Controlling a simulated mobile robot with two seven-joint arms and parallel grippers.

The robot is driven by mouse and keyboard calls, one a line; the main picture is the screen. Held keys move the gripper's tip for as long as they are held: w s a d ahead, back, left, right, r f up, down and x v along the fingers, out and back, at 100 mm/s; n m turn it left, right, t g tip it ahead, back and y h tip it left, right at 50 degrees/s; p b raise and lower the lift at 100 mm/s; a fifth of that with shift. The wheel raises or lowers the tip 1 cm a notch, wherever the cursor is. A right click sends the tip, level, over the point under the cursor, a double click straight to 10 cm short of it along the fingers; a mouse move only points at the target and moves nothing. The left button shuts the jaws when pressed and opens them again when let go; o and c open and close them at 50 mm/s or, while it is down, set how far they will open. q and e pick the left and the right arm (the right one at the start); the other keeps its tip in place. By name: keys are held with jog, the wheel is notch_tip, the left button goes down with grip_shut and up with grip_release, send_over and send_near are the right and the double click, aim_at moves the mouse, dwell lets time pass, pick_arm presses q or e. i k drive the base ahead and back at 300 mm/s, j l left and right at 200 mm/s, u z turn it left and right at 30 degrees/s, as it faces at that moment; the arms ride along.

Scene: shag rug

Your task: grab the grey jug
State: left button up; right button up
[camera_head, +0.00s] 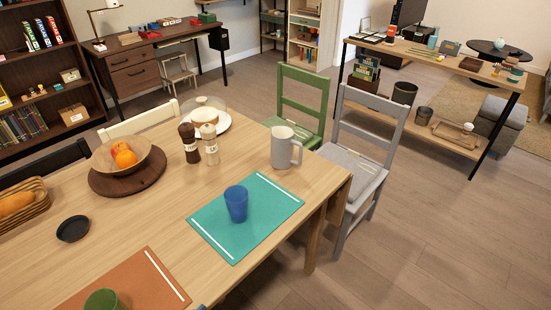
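The grey jug (281,151) stands upright on the wooden dining table (165,220), near the table's far right corner. Its handle is on the right side and its top looks pale. A teal placemat (260,215) with a blue cup (236,204) on it lies in front of the jug. Neither of my grippers shows in the head view.
Dark and pale mills (189,143) stand left of the jug, near a plate with a glass dome (209,118). A fruit bowl (104,162) sits farther left. A green chair (304,95) and a grey chair (364,150) stand close behind the jug.

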aim_at(284, 142)
jog(key=i+l, duration=0.65)
jog(key=i, duration=0.2)
jog(key=i+l, duration=0.1)
jog(key=i, duration=0.2)
